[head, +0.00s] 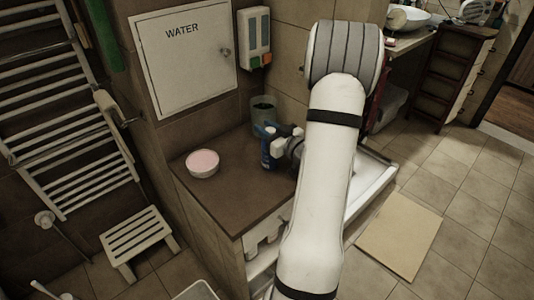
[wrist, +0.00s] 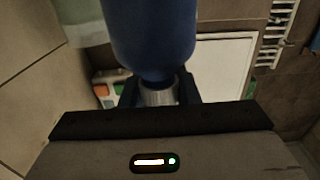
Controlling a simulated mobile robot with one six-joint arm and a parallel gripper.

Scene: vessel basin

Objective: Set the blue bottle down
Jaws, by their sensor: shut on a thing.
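The blue bottle (head: 267,155) stands roughly upright at the brown counter (head: 228,197), near its back right part. I cannot tell whether its base touches the surface. My gripper (head: 272,135) reaches in from the right and is shut on the bottle's upper part. In the wrist view the blue body of the bottle (wrist: 152,35) fills the upper middle, and its narrow grey neck lies between the fingers of my gripper (wrist: 158,92). My white arm hides the counter's right part in the head view.
A pink-topped white bowl (head: 202,163) sits on the counter left of the bottle. A grey-green cup (head: 263,108) stands close behind it. A dispenser (head: 254,38) and a WATER panel (head: 185,60) are on the wall. The counter's front part is clear.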

